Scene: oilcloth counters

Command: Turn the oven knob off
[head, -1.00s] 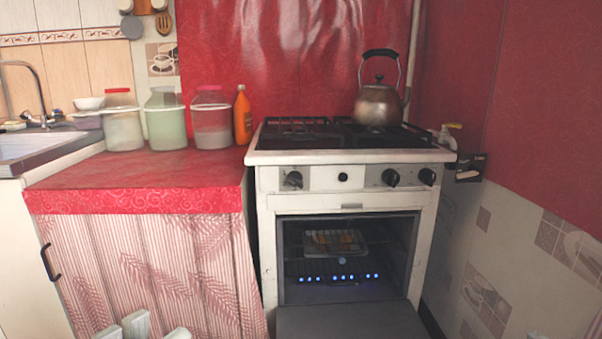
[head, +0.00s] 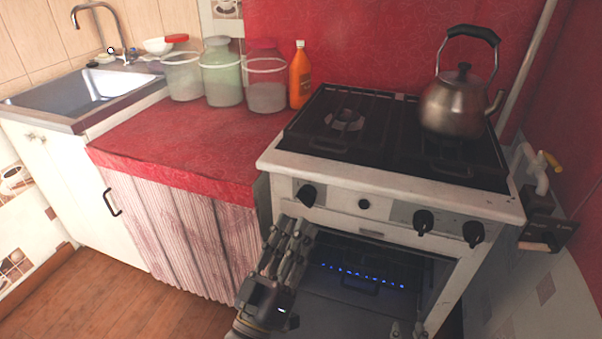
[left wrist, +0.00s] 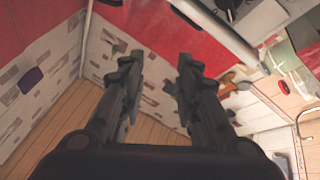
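The white stove's front panel carries a black knob (head: 308,195) at the left and two black knobs on the right, one at the middle right (head: 424,222) and one at the far right (head: 473,233). The oven (head: 375,265) is open below, with a row of blue flames (head: 365,276) inside. My left gripper (head: 292,226) is in front of the oven's left side, below the left knob and apart from it. In the left wrist view its two fingers (left wrist: 155,62) are apart with nothing between them. My right gripper (head: 408,328) barely shows at the bottom edge; its state is unclear.
A metal kettle (head: 455,105) stands on the hob. The lowered oven door (head: 335,305) juts out below. A red-covered counter (head: 190,140) with jars and an orange bottle (head: 300,78) is left of the stove. A yellow-handled valve (head: 548,162) is on the right.

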